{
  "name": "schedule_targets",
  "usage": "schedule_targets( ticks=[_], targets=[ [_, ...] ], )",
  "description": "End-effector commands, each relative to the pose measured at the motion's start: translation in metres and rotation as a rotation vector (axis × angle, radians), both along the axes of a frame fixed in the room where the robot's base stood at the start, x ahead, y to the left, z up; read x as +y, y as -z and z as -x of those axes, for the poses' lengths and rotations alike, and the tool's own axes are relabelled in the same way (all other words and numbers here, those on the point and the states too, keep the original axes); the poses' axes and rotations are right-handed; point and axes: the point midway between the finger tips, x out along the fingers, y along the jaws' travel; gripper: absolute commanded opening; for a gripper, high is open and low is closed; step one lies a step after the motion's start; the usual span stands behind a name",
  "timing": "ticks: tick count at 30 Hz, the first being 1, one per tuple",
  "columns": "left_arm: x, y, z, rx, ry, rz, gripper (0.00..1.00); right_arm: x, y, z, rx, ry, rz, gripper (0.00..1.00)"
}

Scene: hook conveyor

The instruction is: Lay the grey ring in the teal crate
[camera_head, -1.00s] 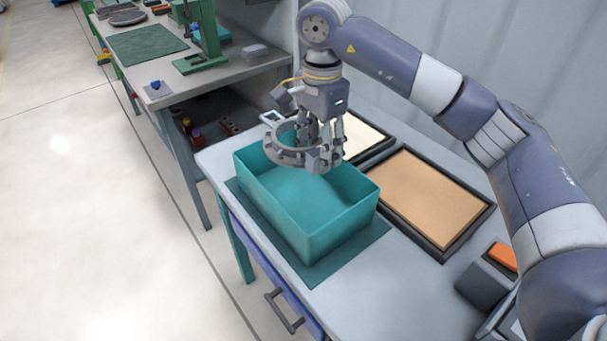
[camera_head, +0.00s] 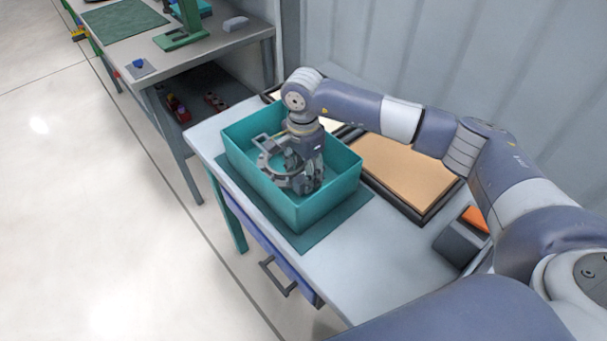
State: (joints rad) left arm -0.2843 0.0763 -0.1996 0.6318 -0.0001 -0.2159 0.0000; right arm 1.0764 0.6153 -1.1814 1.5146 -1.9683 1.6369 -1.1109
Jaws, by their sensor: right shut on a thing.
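The teal crate (camera_head: 318,207) stands on a dark teal mat on the grey table. My right gripper (camera_head: 296,183) points down inside the crate's opening, below the level of its far rim. It is shut on the grey ring (camera_head: 268,172), which sits inside the crate, to the left of the fingers. The fingers hide part of the ring. I cannot tell whether the ring touches the crate's floor. My left gripper is not in view.
A framed tan board (camera_head: 405,178) lies right of the crate, with a paler one partly hidden behind my arm. A grey box with an orange top (camera_head: 473,222) is at the right. A workbench (camera_head: 205,50) stands at the back left. The table's front (camera_head: 340,270) is clear.

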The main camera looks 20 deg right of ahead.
Motion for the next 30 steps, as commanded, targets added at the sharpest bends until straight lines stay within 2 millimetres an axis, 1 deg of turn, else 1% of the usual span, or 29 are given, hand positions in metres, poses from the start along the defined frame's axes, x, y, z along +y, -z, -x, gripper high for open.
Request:
schedule_targets(
  ticks=[1,3,5,9,15,16,17,18,26,30],
  targets=[
    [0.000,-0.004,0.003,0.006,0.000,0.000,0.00,0.000,0.006,0.000,0.002,0.001,0.000,0.13],
    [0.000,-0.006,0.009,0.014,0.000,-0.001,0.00,0.000,0.015,0.000,0.001,0.002,-0.001,0.13],
    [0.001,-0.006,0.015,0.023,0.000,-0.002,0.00,0.000,0.020,0.000,-0.001,0.002,0.000,0.13],
    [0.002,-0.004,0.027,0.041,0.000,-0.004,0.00,0.000,0.020,-0.001,-0.003,0.001,0.000,0.13],
    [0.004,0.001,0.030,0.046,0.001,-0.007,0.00,0.000,0.025,-0.001,-0.002,0.001,-0.001,0.13],
    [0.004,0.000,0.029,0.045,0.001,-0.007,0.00,0.000,0.024,0.000,-0.001,0.001,0.000,0.51],
    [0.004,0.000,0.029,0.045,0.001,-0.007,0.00,0.000,0.024,0.000,-0.001,0.001,0.000,0.58],
    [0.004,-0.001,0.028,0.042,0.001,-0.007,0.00,0.000,0.024,0.000,0.000,0.002,0.000,0.67],
    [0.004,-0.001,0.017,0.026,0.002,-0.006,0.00,0.000,0.023,0.000,0.000,0.002,0.000,0.67],
    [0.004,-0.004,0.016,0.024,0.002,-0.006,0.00,0.000,0.021,0.000,0.000,0.002,0.000,0.67]
  ],
)
